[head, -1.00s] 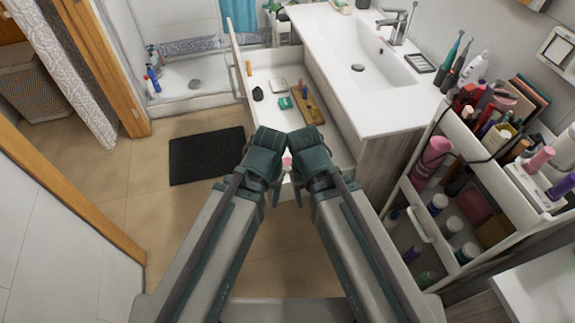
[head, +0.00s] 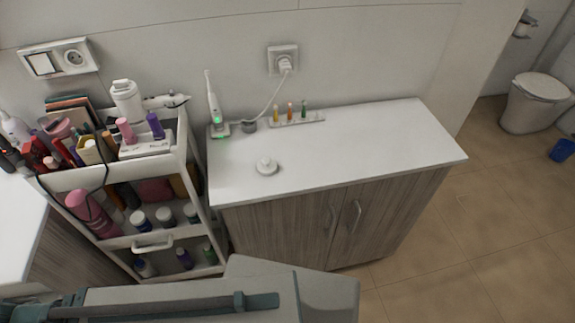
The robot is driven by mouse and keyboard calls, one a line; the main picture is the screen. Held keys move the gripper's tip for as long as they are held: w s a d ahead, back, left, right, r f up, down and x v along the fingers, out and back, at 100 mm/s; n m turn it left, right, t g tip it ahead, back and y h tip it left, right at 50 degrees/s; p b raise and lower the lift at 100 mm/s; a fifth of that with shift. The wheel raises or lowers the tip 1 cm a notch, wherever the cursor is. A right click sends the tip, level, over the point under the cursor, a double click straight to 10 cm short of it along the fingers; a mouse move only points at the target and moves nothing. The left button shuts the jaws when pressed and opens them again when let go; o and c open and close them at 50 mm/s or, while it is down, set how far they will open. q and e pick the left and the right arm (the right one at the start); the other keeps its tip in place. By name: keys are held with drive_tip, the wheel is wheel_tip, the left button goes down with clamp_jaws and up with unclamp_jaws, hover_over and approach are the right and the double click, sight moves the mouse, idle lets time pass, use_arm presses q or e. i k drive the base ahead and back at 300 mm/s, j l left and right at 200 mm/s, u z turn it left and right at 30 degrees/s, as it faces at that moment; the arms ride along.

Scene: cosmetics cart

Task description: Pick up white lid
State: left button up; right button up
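A small round white lid (head: 266,165) with a raised knob lies on the white top of a low cabinet (head: 370,148), near its left front part. Nothing touches it. Neither of my grippers shows in the head view. Only part of my own arm shows along the bottom edge, well in front of the cabinet and cart.
A toothbrush on a lit charger (head: 217,128) and a rack of small coloured items (head: 297,118) stand at the cabinet's back. A cluttered white cart (head: 140,242) adjoins on the left. The cabinet top's right side is clear. A toilet (head: 537,105) is far right.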

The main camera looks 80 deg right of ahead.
sight(267, 167)
drive_tip(key=z, duration=2.5)
drive_tip(key=l+u, duration=0.15)
drive_tip(key=u, duration=2.65)
drive_tip(key=k+z, duration=0.1)
drive_tip(key=z, duration=0.35)
drive_tip(key=j+z, duration=0.1)
drive_tip(key=z, duration=0.3)
drive_tip(key=k+z, duration=0.15)
drive_tip(key=z, duration=0.3)
